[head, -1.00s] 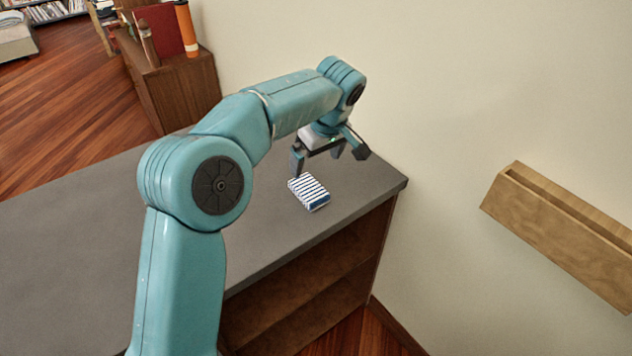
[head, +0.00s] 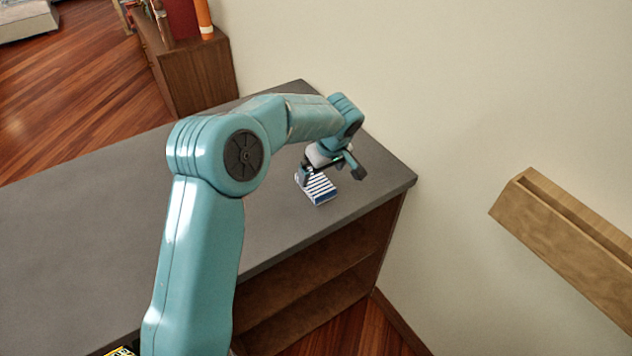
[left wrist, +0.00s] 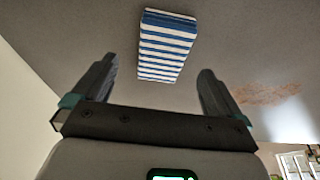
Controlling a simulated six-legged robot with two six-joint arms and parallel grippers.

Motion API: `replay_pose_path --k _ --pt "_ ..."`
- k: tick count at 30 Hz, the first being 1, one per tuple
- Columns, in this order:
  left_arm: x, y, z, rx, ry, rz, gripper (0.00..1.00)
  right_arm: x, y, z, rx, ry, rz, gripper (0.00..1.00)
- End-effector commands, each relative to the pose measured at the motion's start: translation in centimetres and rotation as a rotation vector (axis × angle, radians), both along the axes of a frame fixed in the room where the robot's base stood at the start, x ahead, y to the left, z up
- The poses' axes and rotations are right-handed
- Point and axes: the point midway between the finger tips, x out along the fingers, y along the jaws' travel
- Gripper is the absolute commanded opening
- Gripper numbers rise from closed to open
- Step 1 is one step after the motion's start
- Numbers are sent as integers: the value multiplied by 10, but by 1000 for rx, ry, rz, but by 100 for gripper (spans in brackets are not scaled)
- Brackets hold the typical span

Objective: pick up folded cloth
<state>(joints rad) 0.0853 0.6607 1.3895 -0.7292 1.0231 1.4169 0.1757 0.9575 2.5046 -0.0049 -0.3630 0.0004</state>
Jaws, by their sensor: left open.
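The folded cloth (head: 321,190) is a small block with blue and white stripes. It lies on the grey top of the low shelf unit (head: 262,225), near its right end. My left gripper (head: 332,172) is open just above and behind the cloth, and one finger hides part of the cloth's far left end. In the left wrist view the cloth (left wrist: 167,46) shows beyond the fingertips, roughly between the two open fingers (left wrist: 157,75), with nothing between them. I cannot tell whether a finger touches it. My right gripper is not in view.
A wall stands close behind and right of the shelf unit. A wooden wall box (head: 565,225) sticks out at the right. A brown cabinet (head: 192,75) with books and an orange cylinder stands at the back left. The grey top is clear left of my arm.

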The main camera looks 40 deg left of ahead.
Motion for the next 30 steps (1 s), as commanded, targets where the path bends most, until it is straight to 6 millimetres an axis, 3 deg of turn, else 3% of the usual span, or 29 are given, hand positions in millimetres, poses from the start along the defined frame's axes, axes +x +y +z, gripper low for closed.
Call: replay_pose_path --k 7,12,19,24,25,30 --pt "4 17 -27 -1 5 1 100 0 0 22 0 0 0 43" --pt "8 21 -47 0 2 1 100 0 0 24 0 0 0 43" --pt "9 21 -49 0 -1 0 100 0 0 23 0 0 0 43" --pt "9 21 -49 0 0 0 45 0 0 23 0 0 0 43" --pt "8 21 -49 0 0 0 40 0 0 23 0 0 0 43" --pt "8 21 -49 0 0 -1 39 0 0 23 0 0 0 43"
